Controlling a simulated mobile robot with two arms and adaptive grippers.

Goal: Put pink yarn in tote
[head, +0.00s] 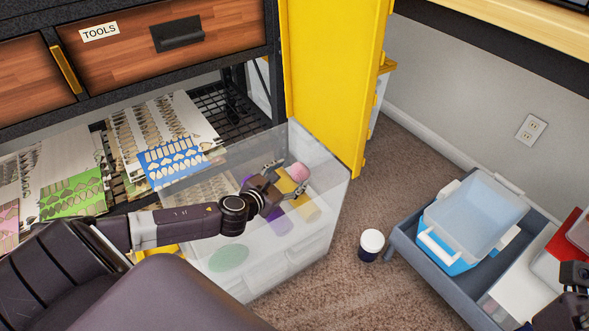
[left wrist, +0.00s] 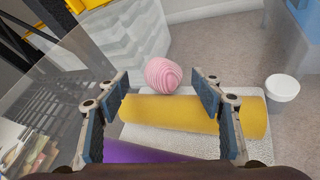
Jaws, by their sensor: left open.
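The pink yarn (head: 299,172) is a round striped ball near the right side of a large clear tote (head: 322,235). In the left wrist view the yarn (left wrist: 163,75) lies just past a yellow roll (left wrist: 160,112), between the two fingers as pictured. My left gripper (head: 286,178) is open over the tote, with its fingertips close to the yarn. I cannot tell whether they touch it. A dark part of my right gripper (head: 574,282) shows at the right edge; its jaws are not clear.
A purple roll (left wrist: 140,152) lies beside the yellow one. A white-lidded jar (head: 371,242) stands on the carpet. A grey cart (head: 409,258) with a clear, blue-based bin (head: 478,212) is at the right. A yellow door panel (head: 328,80) stands behind the tote. Sheets lie on the left shelf.

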